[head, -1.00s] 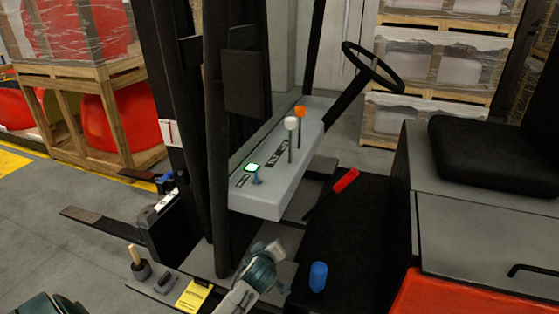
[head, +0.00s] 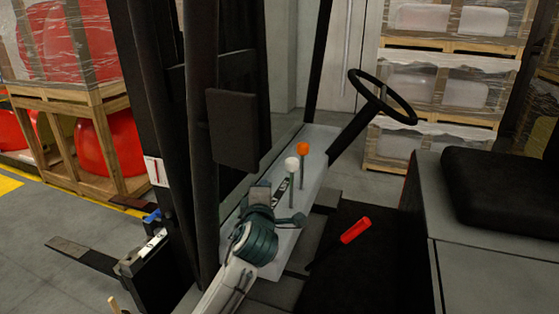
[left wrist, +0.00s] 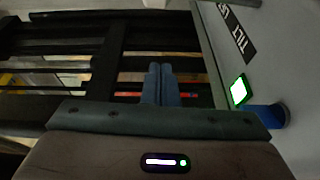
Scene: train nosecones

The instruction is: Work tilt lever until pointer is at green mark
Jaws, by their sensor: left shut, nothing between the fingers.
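The lever console is a grey box (head: 312,165) carrying a white-knobbed lever (head: 291,163) and an orange-knobbed lever (head: 303,148), both upright. A blue knob (left wrist: 265,117) stands beside a lit green-edged square (left wrist: 239,90) in the left wrist view; my left gripper hides both in the head view. A black TILT label (left wrist: 238,38) lies on the console. My left gripper (head: 262,190) is over the console's near end, shut and empty; its fingers (left wrist: 160,68) are apart from the blue knob. A white plate with a red line (head: 157,171) is on the mast. I cannot make out a green mark on it.
A dark mast post (head: 202,150) stands close left of my left arm. A red-handled lever (head: 355,230) and the steering wheel (head: 383,97) are to the right. The seat (head: 500,190) is farther right. Wrapped pallets stand behind.

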